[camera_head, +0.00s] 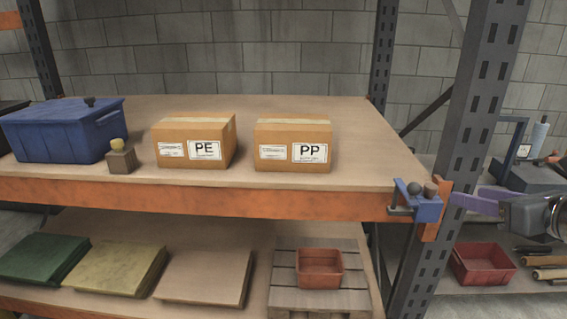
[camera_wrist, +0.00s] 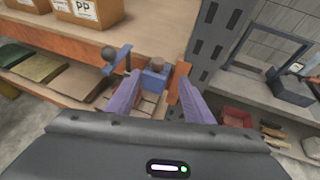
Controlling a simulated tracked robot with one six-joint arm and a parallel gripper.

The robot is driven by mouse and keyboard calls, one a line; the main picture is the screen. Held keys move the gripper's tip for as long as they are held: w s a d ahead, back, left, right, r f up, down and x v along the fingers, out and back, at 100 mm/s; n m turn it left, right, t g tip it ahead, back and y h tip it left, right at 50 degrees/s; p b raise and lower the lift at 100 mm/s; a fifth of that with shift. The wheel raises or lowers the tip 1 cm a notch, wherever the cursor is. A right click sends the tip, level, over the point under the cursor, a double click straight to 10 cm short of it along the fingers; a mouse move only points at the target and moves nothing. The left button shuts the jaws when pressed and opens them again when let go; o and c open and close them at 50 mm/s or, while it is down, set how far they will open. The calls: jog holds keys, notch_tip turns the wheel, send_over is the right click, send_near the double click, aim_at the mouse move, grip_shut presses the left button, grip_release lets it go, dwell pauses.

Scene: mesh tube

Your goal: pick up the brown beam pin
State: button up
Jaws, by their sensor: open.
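The brown beam pin (camera_head: 431,189) shows as a short brown knob on top of a blue bracket (camera_head: 428,210) at the right end of the orange shelf beam. In the wrist view the pin (camera_wrist: 158,62) stands on the blue bracket (camera_wrist: 155,79), seen between and beyond the fingertips. My gripper (camera_head: 458,201) has purple fingers and comes in from the right, just beside the bracket. In the wrist view my gripper (camera_wrist: 160,82) is open, its fingers spread to either side, with nothing held. The pin's lower part is hidden in the bracket.
A dark ball-ended lever (camera_wrist: 108,54) stands left of the pin. An orange plate (camera_head: 437,208) and the grey rack upright (camera_head: 470,120) are close on the right. Boxes marked PE (camera_head: 190,145) and PP (camera_head: 290,148) stand farther left on the shelf.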

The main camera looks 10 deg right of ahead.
aim_at(435, 188)
jog(key=shift+x, duration=3.1)
jog(key=shift+x, duration=2.55)
jog(key=shift+a, duration=0.2)
jog(key=shift+c, duration=0.5)
jog(key=c, duration=1)
notch_tip(435, 188, up, 10)
